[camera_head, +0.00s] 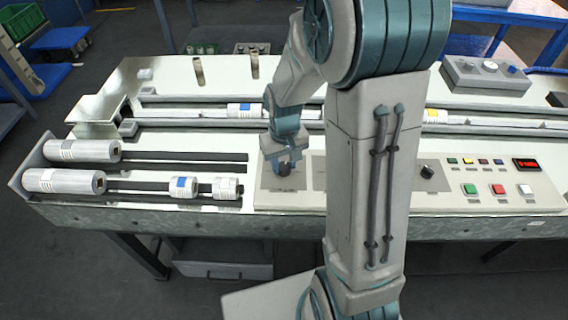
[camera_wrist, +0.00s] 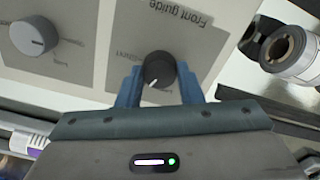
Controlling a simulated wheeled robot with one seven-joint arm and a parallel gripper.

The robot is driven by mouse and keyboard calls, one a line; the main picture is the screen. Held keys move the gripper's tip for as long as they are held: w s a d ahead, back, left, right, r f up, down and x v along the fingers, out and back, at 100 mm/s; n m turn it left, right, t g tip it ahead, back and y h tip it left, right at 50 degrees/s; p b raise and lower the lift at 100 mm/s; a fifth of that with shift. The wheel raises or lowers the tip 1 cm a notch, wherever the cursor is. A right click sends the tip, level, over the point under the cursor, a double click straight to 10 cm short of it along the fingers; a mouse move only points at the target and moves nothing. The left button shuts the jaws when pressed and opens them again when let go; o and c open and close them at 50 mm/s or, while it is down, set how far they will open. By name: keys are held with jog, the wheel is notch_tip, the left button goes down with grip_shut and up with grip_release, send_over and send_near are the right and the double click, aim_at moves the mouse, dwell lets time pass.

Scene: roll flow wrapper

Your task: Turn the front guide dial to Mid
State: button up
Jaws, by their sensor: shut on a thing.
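The front guide dial (camera_wrist: 159,70) is a round dark knob with a white pointer line, on a grey panel plate printed "Front guide" in the wrist view. The pointer is aimed to the lower left in that view. My gripper (camera_wrist: 160,84) has its two blue fingers on either side of the knob, shut on it. In the head view my gripper (camera_head: 284,168) reaches down to the panel's left part, and the dial (camera_head: 284,171) shows only as a small dark spot beneath it. The Mid label cannot be made out.
A grey knob (camera_wrist: 33,36) sits beside the dial in the wrist view. Metal rollers (camera_wrist: 288,52) lie close on the other side. In the head view, another black knob (camera_head: 427,172) and coloured buttons (camera_head: 498,189) are farther right, beyond my arm.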

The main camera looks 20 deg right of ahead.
aim_at(284, 166)
jog(key=shift+m, duration=0.6)
jog(key=o, duration=1)
jog(key=shift+r, duration=0.15)
notch_tip(284, 166, up, 14)
jog(key=shift+f, duration=0.2)
jog(key=s+t, duration=0.1)
jog(key=s, duration=0.3)
jog(key=s+t, duration=0.1)
jog(key=s, duration=0.8)
jog(key=shift+s+r+t, duration=0.4)
